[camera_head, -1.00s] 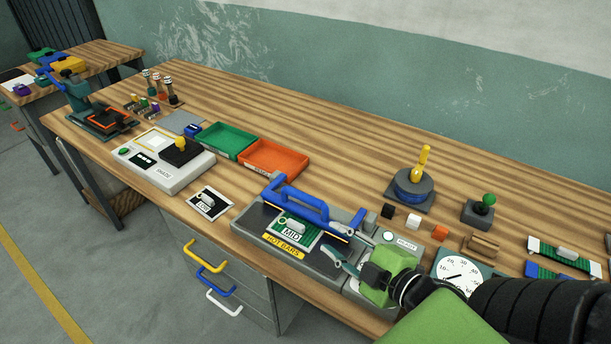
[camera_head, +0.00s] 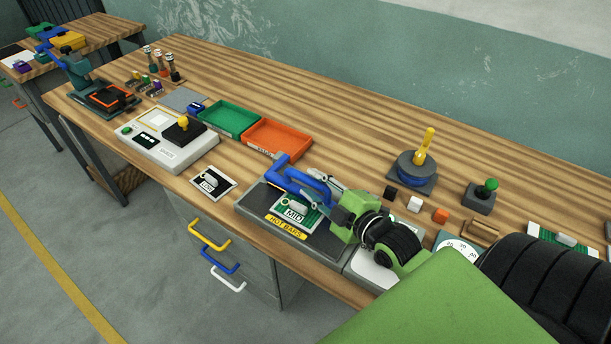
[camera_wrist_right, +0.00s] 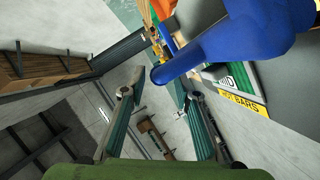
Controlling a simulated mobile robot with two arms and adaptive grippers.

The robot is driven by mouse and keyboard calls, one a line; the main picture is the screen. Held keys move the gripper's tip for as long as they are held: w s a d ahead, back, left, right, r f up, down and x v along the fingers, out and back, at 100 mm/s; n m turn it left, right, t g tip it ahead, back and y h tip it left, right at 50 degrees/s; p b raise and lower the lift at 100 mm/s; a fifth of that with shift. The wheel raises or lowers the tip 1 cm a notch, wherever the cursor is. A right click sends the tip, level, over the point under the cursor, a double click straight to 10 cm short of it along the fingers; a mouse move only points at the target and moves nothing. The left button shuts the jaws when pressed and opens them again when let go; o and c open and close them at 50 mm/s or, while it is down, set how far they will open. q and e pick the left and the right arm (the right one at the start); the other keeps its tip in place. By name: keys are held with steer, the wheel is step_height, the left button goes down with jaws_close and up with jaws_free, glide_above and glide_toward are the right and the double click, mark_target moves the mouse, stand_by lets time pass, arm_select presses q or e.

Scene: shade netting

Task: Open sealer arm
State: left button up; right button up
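The sealer is a grey base (camera_head: 330,250) with a yellow "HOT BARS" label at the front edge of the bench. Its blue arm handle (camera_head: 290,180) lies low over the base, above a green "MID" card (camera_head: 295,214). My right gripper (camera_head: 318,188) is at the right end of the blue handle, its fingers partly hidden. In the right wrist view its two fingers (camera_wrist_right: 160,94) are apart, and the blue handle (camera_wrist_right: 235,45) reaches down close to their tips. I cannot tell whether they touch it. My left gripper is out of view.
A green tray (camera_head: 229,118) and an orange tray (camera_head: 302,148) lie behind the sealer. A white scale-like device (camera_head: 160,150) and a "LOW" card (camera_head: 213,183) are to the left. Small cubes and a round blue-based stand (camera_head: 415,172) are to the right.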

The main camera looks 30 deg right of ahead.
steer(key=shift+x, duration=1.2)
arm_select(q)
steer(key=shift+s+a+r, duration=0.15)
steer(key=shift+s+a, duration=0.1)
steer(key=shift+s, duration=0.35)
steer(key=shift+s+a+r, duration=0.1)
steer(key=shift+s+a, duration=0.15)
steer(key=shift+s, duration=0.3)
arm_select(e)
steer(key=shift+w+f, duration=0.15)
steer(key=shift+w, duration=0.5)
steer(key=c, duration=0.7)
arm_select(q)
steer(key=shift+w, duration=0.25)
arm_select(e)
jaws_close()
arm_select(q)
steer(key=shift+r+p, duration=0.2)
steer(key=shift+p, duration=0.25)
arm_select(e)
steer(key=shift+w, duration=0.1)
